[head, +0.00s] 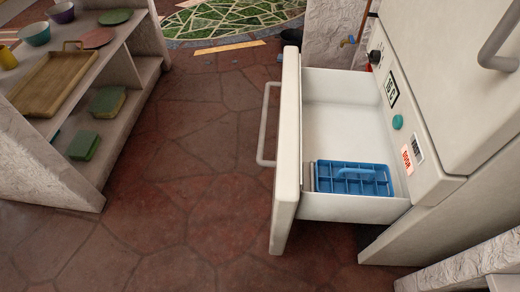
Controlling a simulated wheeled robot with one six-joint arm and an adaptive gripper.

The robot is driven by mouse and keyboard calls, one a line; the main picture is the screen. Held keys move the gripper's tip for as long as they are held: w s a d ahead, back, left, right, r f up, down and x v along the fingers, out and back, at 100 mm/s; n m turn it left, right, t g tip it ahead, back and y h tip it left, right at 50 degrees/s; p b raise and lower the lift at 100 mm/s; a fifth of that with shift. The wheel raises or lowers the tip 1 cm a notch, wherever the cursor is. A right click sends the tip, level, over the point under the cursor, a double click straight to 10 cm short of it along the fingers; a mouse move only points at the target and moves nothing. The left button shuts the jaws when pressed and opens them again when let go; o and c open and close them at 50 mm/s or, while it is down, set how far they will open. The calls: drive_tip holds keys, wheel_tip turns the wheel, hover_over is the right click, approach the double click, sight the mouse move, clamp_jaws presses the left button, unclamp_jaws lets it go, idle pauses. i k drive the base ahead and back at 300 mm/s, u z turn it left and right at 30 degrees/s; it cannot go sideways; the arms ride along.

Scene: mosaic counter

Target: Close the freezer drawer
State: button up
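The freezer drawer (287,150) is pulled well out from the white freezer (440,90) on the right of the head view. Its front panel faces left and carries a pale bar handle (265,125). Inside, near the drawer's front panel and near side wall, lies a blue divided tray (353,179) with a handle across it. A grey item (309,176) stands beside the tray, partly hidden by the front panel. My gripper is not in view.
A shelf unit (118,62) with bowls, plates, a wooden tray (60,78) and green boxes stands on the left. The reddish stone floor (190,160) between it and the drawer is clear. A pale ledge (470,262) is at lower right.

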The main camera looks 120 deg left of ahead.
sight(327, 115)
drive_tip(key=u, duration=2.95)
drive_tip(key=k, duration=1.1)
drive_tip(key=z, duration=1)
drive_tip(key=i, duration=1.2)
drive_tip(key=u, duration=1.45)
drive_tip(key=i, duration=0.75)
drive_tip(key=u, duration=0.9)
